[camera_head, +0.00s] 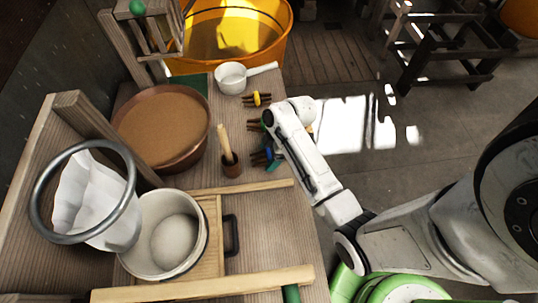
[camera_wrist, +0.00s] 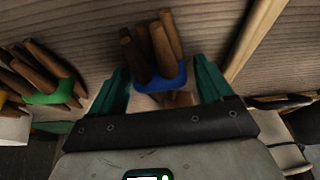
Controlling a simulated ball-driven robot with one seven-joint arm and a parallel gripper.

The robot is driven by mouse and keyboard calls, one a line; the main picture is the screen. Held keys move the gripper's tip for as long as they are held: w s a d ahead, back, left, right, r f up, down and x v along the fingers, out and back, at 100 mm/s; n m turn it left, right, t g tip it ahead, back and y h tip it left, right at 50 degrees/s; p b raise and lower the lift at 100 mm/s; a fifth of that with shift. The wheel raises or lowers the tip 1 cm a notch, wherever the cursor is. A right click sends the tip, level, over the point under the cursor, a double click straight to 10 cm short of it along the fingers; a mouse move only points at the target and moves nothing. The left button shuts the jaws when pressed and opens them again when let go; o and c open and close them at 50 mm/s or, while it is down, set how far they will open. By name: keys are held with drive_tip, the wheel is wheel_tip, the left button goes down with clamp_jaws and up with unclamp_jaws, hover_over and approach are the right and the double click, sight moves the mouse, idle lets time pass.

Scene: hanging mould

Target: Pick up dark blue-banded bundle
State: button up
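The dark blue-banded bundle (camera_wrist: 160,72) is a group of short brown sticks with a blue band, lying on the wooden bench. In the head view the bundle (camera_head: 262,155) is partly hidden by my arm. My gripper (camera_wrist: 160,78) is open, with one green finger on each side of the bundle in the wrist view. Narrow gaps seem to show between the fingers and the band. In the head view one green fingertip shows just below the bundle.
A green-banded bundle (camera_wrist: 50,92) lies to the left in the wrist view. A yellow-banded bundle (camera_head: 258,99) lies farther up the bench.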

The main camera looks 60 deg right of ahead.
drive_tip(key=c, duration=1)
drive_tip(key=shift+o, duration=0.2)
drive_tip(key=shift+r, duration=0.2)
